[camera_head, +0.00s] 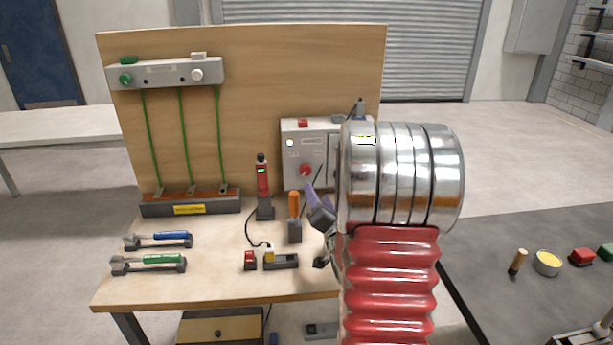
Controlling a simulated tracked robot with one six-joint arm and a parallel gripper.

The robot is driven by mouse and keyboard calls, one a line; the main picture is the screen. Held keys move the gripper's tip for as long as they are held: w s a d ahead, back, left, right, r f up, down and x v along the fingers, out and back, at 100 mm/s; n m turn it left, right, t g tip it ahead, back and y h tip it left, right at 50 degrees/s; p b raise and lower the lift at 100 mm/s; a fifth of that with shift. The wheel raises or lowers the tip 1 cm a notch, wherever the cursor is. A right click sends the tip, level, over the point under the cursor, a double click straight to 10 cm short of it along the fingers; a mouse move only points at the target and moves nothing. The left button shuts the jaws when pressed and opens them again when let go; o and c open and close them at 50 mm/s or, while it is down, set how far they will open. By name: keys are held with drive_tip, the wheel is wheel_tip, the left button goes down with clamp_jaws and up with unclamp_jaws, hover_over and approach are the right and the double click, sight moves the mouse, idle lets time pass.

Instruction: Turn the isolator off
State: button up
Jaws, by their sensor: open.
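The isolator seems to be the red rotary knob (306,170) on the front of a light grey box (292,150) at the right of the wooden back panel. The box also has a small white lamp or button on its face and a red part on top. Which way the knob is turned is too small to tell. My gripper (318,197) is open and empty, in front of the box and below the knob in the picture. One purple finger shows; my silver and red arm hides the box's right part and most of the gripper.
An orange-handled tool (294,204) in a block and a red handheld device (262,180) stand left of my gripper. Blue (172,235) and green (160,259) handled tools lie at the bench's left. Green cords hang from a grey rail (160,73).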

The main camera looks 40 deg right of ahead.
sight(306, 171)
drive_tip(key=x, duration=1.3)
drive_tip(key=shift+w+d, duration=0.1)
drive_tip(key=shift+w, duration=0.15)
